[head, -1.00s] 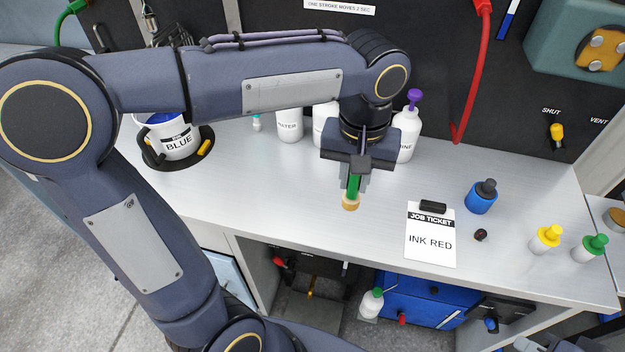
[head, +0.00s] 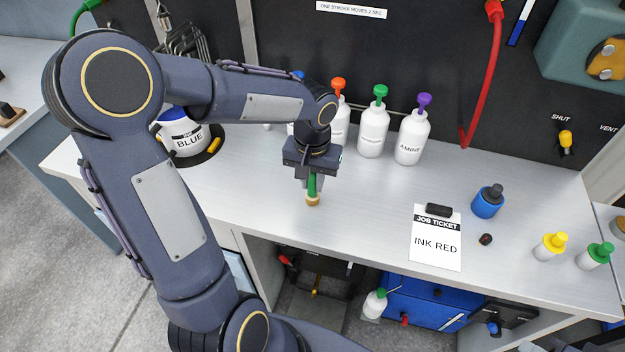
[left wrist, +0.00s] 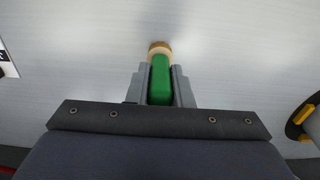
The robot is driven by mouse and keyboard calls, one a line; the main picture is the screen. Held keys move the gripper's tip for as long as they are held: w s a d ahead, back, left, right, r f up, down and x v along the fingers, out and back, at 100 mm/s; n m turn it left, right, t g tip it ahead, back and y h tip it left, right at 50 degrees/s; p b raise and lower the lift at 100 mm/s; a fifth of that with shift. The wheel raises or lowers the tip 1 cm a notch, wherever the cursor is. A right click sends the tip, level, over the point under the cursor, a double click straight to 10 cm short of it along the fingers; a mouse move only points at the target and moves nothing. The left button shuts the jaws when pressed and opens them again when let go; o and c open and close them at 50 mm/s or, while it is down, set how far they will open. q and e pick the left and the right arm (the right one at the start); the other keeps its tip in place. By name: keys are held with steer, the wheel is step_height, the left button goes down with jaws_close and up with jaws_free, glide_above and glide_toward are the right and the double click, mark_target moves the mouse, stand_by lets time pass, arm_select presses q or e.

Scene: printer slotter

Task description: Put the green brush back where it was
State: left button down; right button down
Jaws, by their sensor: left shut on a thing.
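The green brush (head: 312,187) has a green handle and a tan round end pointing down. My left gripper (head: 311,180) is shut on its handle and holds it roughly upright, over the bench top left of the job ticket. In the left wrist view the green handle (left wrist: 160,82) sits between the two grey fingers (left wrist: 160,88), with the tan end beyond them. I cannot tell whether the tan end touches the bench. My right gripper is not in view.
Bottles with orange (head: 338,86), green (head: 380,91) and purple (head: 424,100) tops stand along the back. The ink blue pot (head: 188,138) is left. The job ticket (head: 436,245), a blue bottle (head: 487,203) and small yellow (head: 551,246) and green-capped bottles (head: 594,256) are right. Bench between is clear.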

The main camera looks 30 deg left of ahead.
arm_select(q)
steer(key=shift+f, duration=0.25)
steer(key=c, duration=1.3)
jaws_free()
step_height(320, 180, up, 11)
steer(key=shift+r+p, duration=0.2)
steer(key=shift+p, duration=0.1)
steer(key=shift+s+r, duration=0.15)
steer(key=shift+r, duration=0.1)
steer(key=s+d+f+t+h, duration=0.1)
steer(key=s+d+t+h, duration=0.1)
steer(key=s, duration=0.6)
steer(key=s+d+f+m+t+h, duration=0.1)
steer(key=s+d+f+t, duration=0.1)
steer(key=s, duration=0.6)
steer(key=shift+s+f+t+h, duration=0.25)
steer(key=shift+t+h, duration=0.15)
steer(key=shift+t, duration=0.4)
steer(key=shift+d+r, duration=0.1)
